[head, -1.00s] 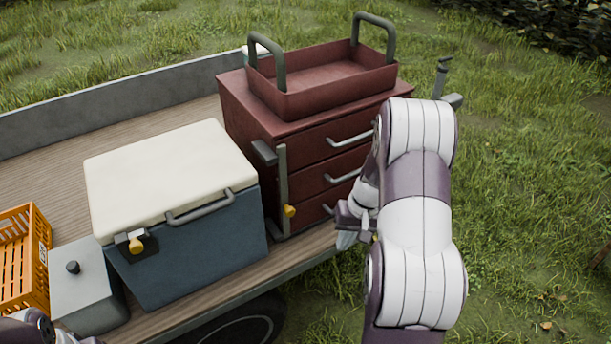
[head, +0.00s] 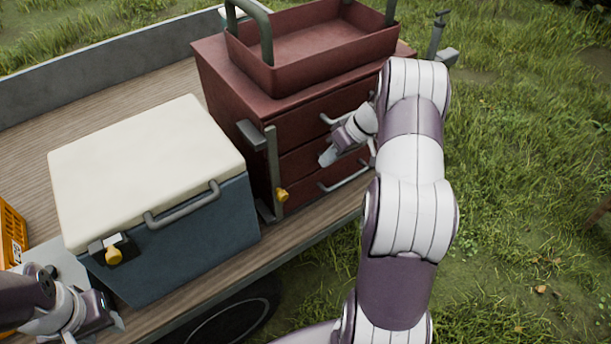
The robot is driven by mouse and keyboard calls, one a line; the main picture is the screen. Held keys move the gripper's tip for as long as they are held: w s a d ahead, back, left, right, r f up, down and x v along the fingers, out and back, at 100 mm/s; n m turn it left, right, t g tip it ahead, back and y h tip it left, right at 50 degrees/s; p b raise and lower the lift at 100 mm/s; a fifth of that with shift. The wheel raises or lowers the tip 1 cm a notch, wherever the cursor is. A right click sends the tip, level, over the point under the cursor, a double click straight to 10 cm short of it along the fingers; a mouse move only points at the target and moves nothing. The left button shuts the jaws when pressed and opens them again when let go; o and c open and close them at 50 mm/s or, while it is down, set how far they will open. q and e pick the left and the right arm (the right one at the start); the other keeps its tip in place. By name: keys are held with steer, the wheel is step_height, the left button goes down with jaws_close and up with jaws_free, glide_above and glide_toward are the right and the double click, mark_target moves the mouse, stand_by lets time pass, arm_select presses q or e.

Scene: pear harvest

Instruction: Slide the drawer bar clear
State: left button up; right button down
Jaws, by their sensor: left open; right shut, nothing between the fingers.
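The drawer bar (head: 273,165) is a grey upright bar at the left front edge of the red drawer chest (head: 232,122). A yellow knob (head: 282,195) sits low on it, and a grey block joins it at the top. My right gripper (head: 326,158) is shut and empty in front of the middle drawer, to the right of the bar and apart from it in the picture. It partly hides the drawer handles. My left gripper (head: 112,325) is open at the bottom left, below the cooler; its fingertips are small and partly unclear.
A blue cooler (head: 195,235) with a cream lid, a handle and a yellow-knobbed latch stands left of the chest. A red tray (head: 315,55) with grey handles sits on the chest. An orange crate (head: 12,235) is at the far left. Grass lies open to the right.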

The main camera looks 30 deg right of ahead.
mark_target(285, 194)
steer(key=w+a+f+p, duration=0.2)
steer(key=a+f, duration=0.6)
steer(key=f, duration=0.1)
steer(key=shift+w, duration=0.25)
steer(key=shift+a, duration=0.1)
steer(key=a+b, duration=0.2)
steer(key=a, duration=0.1)
steer(key=shift+s+a+f, duration=0.1)
steer(key=shift+s+f, duration=0.05)
steer(key=shift+a, duration=0.15)
steer(key=shift+s, duration=0.1)
